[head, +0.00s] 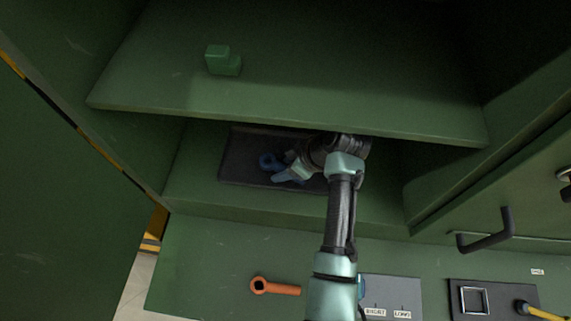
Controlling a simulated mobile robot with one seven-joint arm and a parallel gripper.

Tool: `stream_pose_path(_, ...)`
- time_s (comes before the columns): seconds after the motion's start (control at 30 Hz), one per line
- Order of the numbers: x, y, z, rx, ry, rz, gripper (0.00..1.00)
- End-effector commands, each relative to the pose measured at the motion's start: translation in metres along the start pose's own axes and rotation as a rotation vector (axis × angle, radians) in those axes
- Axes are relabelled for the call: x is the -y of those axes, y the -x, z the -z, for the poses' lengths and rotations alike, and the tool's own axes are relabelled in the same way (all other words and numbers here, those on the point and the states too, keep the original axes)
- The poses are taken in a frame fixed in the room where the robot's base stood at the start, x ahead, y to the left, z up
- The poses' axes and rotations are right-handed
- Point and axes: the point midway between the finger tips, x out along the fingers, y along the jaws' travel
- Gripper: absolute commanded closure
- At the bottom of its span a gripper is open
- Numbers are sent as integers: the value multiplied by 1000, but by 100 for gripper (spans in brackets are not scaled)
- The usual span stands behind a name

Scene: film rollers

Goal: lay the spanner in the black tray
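An orange spanner (275,286) with a ring end lies on the green surface at the front, left of my arm. A dark, flat, black tray or mat (239,158) lies inside the green cabinet, under the shelf. A blue ring-ended thing (268,161), perhaps another spanner, is over or on it. My gripper (284,168) is at this blue thing, low over the dark tray. My wrist hides part of the tray, and I cannot tell whether the fingers are closed on the blue thing or apart.
A green shelf (300,95) hangs over my wrist and carries a green block (222,61). A door handle (487,232) juts out at right. A grey labelled plate (391,291), a black panel with a square frame (455,297) and a yellow-handled tool (542,312) are at front right.

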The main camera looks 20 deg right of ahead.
Motion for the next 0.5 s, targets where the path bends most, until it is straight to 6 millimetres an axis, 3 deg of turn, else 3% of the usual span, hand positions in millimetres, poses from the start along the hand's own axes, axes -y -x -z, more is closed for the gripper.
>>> stream_pose_path(0.33,0,2,1,0,0,0,43)
stream_pose_path(0.5,-1,18,2,-2,1,-3,43)
